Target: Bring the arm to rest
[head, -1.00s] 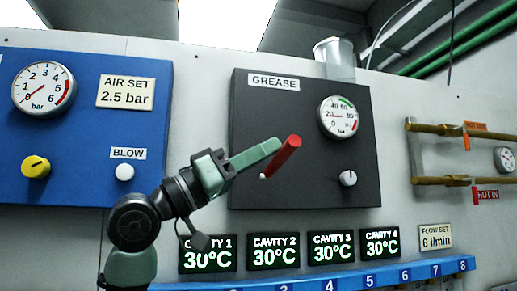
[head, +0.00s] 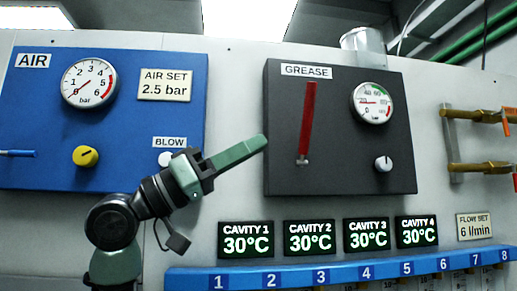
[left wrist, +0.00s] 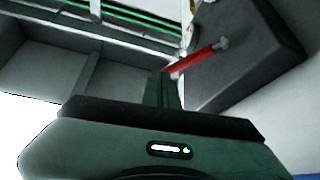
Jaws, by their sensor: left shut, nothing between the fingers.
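My left gripper (head: 262,140) is shut and empty in the head view, in front of the gap between the blue AIR panel and the dark GREASE panel. Its fingers point up and to the right. It also shows in the left wrist view (left wrist: 166,88). The red lever (head: 307,118) on the GREASE panel stands nearly upright, to the right of the fingertips and apart from them in the head view. The lever also shows in the left wrist view (left wrist: 195,60), just beyond the fingertips. My right gripper is not in view.
The blue AIR panel (head: 40,120) with a gauge, a yellow knob (head: 86,156) and a white BLOW button (head: 165,158) is behind my arm. The GREASE panel (head: 345,150) is to the right. Several cavity displays (head: 307,237) and a numbered blue rail (head: 345,274) are below.

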